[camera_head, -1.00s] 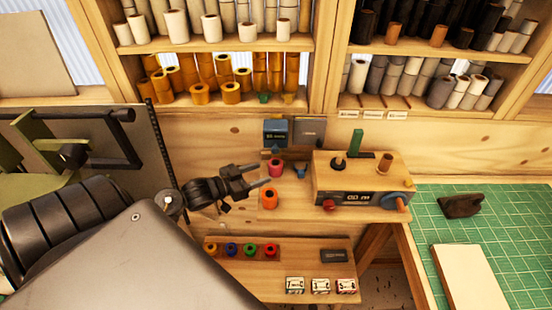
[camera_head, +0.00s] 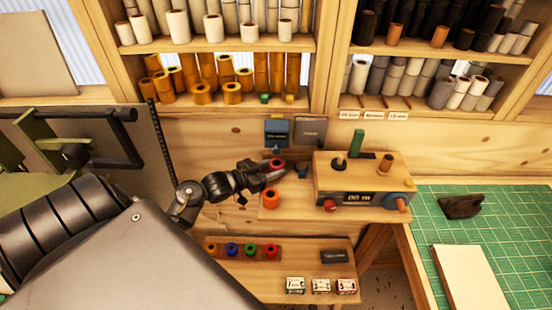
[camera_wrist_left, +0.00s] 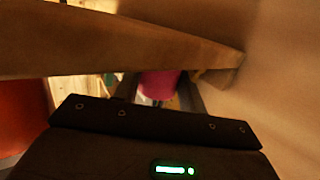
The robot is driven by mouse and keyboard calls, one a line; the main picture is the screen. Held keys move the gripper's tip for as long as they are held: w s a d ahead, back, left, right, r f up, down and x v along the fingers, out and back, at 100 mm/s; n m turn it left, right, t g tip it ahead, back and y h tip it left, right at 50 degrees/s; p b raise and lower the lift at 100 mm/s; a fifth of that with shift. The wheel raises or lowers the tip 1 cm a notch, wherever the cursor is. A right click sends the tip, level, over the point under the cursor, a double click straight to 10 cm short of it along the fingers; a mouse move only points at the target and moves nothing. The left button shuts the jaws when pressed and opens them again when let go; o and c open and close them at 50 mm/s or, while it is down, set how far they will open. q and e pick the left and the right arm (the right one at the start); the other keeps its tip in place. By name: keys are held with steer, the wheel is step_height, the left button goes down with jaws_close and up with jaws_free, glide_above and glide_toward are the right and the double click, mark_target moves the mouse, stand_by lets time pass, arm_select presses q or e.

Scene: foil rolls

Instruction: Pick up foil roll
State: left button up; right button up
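A pink-red foil roll (camera_head: 277,164) stands on the wooden shelf by the wall, partly hidden by my left gripper. My left gripper (camera_head: 280,172) is at this roll in the head view. In the left wrist view the pink roll (camera_wrist_left: 159,83) shows between the two spread dark fingers (camera_wrist_left: 160,95); I cannot tell whether they touch it. An orange roll (camera_head: 271,198) stands just in front of the gripper in the head view and fills the left edge of the wrist view (camera_wrist_left: 22,118). My right gripper is not in view.
A wooden device with a display (camera_head: 361,197) stands right of the rolls. A lower shelf (camera_head: 300,261) holds several small coloured rolls and boxes. A green cutting mat (camera_head: 430,226) lies at the right. Shelves of rolls are above. A wooden bar (camera_wrist_left: 100,45) crosses the wrist view.

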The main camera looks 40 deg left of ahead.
arm_select(q)
steer(key=c, duration=0.4)
steer(key=shift+c, duration=0.2)
